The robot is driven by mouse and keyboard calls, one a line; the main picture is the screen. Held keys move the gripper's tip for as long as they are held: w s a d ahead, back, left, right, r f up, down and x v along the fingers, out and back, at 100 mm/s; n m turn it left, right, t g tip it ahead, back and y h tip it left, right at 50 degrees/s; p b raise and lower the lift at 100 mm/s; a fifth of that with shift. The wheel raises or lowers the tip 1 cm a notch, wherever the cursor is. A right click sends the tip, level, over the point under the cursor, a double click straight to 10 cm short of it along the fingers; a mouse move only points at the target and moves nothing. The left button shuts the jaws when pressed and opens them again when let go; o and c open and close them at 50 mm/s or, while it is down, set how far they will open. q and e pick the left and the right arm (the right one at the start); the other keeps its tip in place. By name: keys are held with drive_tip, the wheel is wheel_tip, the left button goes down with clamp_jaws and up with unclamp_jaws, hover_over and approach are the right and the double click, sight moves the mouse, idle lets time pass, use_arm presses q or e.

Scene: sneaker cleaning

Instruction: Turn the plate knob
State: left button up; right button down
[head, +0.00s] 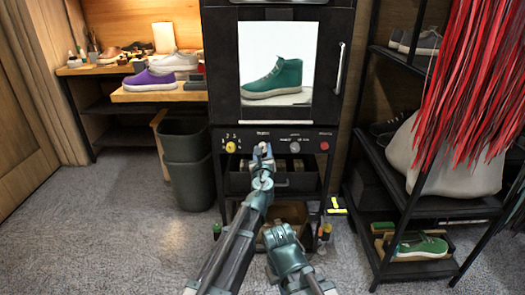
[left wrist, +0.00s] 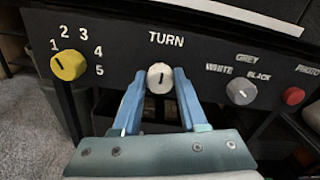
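The plate knob (left wrist: 160,77) is a round white knob with a dark pointer line standing upright, under the word TURN on the black panel (left wrist: 115,45). My left gripper (left wrist: 160,80) has one blue finger on each side of this knob, both seeming to touch it. In the head view my left gripper (head: 263,152) is at the panel and covers the knob. Above the panel, a green sneaker (head: 275,79) shows in the lit window of the black cabinet (head: 223,60). My right gripper (head: 280,237) is low, below the panel; its fingers are not clear.
A yellow numbered knob (left wrist: 69,65) is left of the plate knob. A grey knob (left wrist: 241,91) and red button (left wrist: 293,96) are on its right. A dark bin (head: 187,165) stands left of the cabinet. A shelf rack (head: 415,205) stands right. Carpet at front left is clear.

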use_arm(q)
clamp_jaws()
drive_tip(key=shift+n, duration=0.3)
drive_tip(key=n, duration=1.3)
drive_tip(key=shift+a+f, duration=0.15)
idle(0.4)
drive_tip(key=o, duration=0.5)
unclamp_jaws()
drive_tip(key=shift+o, duration=0.2)
drive_tip(key=shift+s, duration=0.1)
